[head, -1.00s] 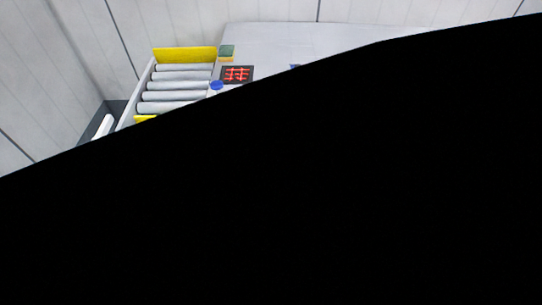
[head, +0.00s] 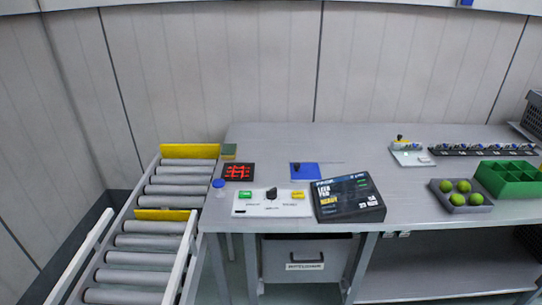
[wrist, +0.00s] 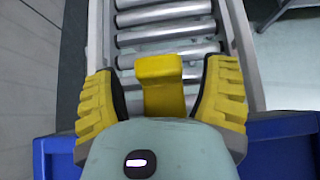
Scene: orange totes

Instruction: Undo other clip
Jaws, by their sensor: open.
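My gripper (wrist: 163,100) shows only in the wrist view. Its two ribbed yellow fingers stand wide apart over the roller conveyor. A yellow block (wrist: 160,80) shows between the fingers, with gaps on both sides. I cannot tell whether it is the clip or a stop on the conveyor. Blue surfaces show at the lower left (wrist: 50,155) and lower right (wrist: 285,145), partly hidden behind the gripper. I cannot make out a clip for certain in the head view.
The roller conveyor (head: 150,240) has yellow plates (head: 190,151) across it. The grey bench (head: 270,145) holds a control panel (head: 271,202), a black display (head: 348,197), a green divided box (head: 507,178) and a grey tray (head: 450,199) of green balls. A drawer (head: 300,270) hangs below.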

